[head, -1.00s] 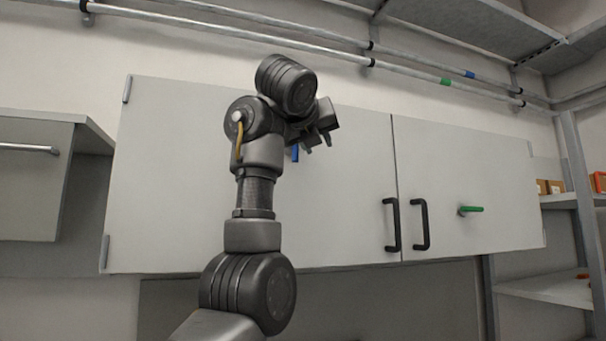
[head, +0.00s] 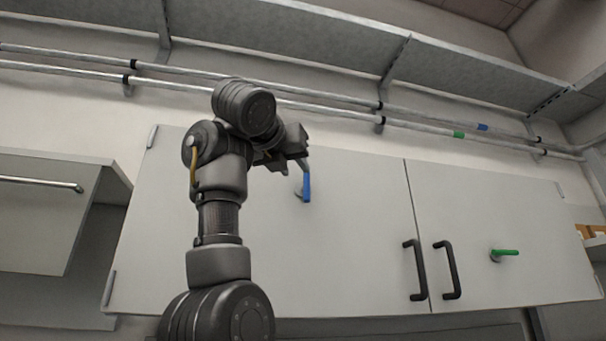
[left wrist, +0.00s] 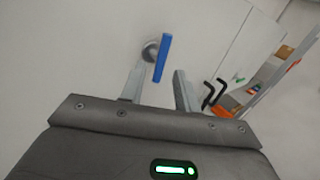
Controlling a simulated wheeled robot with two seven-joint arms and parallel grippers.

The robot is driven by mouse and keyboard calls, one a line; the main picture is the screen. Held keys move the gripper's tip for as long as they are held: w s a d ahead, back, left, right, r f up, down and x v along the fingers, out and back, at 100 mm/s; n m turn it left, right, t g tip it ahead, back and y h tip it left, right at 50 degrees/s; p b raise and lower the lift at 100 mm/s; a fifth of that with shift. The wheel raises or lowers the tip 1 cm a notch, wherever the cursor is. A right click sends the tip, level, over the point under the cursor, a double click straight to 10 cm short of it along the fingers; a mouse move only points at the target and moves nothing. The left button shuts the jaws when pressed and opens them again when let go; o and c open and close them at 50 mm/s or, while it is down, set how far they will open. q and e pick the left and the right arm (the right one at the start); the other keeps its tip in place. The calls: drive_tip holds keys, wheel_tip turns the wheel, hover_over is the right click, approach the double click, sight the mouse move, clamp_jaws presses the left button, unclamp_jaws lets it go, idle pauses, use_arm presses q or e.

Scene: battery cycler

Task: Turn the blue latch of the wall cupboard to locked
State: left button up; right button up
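The blue latch (head: 306,187) is on the left door of the wall cupboard (head: 355,220). Its handle stands about upright in the head view, with a round metal base beside it. My left gripper (head: 298,164) is at the top of the latch in the head view, partly covering that area. In the left wrist view the blue latch (left wrist: 161,58) lies ahead, between the lines of two spread fingers (left wrist: 159,86). The fingers are apart and not closed on it; whether one touches it I cannot tell. My right gripper is not in view.
Two black handles (head: 415,270) sit where the doors meet. A green latch (head: 504,252) lies level on the right door. Pipes (head: 330,108) and a shelf (head: 290,55) run above the cupboard. Another cabinet (head: 40,215) is at the left.

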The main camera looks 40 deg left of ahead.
sight(303, 189)
use_arm(q)
drive_tip(key=shift+p+x, duration=1.2)
drive_tip(key=shift+x, duration=2.1)
drive_tip(key=shift+a, duration=0.15)
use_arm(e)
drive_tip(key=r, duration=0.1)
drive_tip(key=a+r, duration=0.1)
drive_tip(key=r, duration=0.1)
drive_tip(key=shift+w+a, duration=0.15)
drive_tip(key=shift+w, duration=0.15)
use_arm(q)
drive_tip(key=shift+s, duration=0.1)
clamp_jaws()
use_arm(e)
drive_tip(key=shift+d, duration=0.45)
